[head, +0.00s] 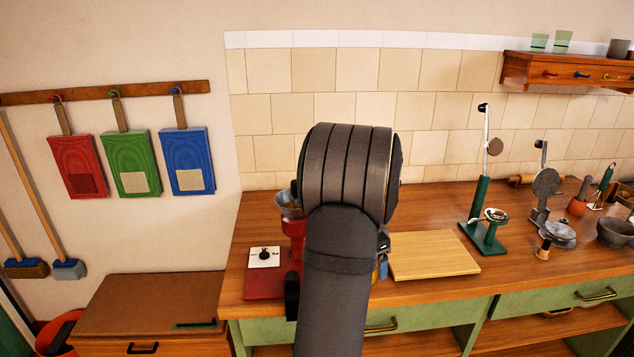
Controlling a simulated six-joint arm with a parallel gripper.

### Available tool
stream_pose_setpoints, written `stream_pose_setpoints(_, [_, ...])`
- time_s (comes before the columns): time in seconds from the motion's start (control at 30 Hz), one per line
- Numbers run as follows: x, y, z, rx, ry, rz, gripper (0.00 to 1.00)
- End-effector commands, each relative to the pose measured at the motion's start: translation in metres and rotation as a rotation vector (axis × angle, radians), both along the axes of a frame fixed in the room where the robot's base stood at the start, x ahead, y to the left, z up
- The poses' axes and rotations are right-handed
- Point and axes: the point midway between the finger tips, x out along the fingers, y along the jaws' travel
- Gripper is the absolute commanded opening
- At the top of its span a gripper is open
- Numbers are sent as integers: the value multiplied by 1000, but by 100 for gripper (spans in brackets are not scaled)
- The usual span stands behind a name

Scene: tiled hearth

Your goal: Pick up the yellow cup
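I see no yellow cup in the head view. My own dark grey arm rises through the middle of the picture and covers part of the counter and the tiled wall. My gripper cannot be made out; it may be hidden behind the arm. Small dark and blue parts show at the arm's right edge, too small to tell what they are.
A wooden counter (428,297) bears a bare cutting board (433,255), a red appliance (293,228) partly behind my arm, a green stand (482,215), and a grey bowl (615,233). Green cups (561,41) stand on a wall shelf (530,71). A low wooden cabinet (150,299) is at left.

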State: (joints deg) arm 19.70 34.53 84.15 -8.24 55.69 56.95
Motion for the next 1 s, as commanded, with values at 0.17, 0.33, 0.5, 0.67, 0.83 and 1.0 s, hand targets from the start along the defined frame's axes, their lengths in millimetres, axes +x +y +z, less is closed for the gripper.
stream_pose_setpoints(0.17, [0, 0, 0, 0, -1, 0, 83])
stream_pose_setpoints(0.33, [0, 3, 1, 8, -54, 26, 83])
stream_pose_setpoints(0.5, [2, 9, 5, 10, -209, 86, 83])
stream_pose_setpoints(0.67, [2, 11, 14, -23, -370, 132, 83])
stream_pose_setpoints(0.83, [-5, 10, 27, -92, -518, 165, 83])
stream_pose_setpoints(1.0, [-19, 12, 37, -205, -640, 209, 83])
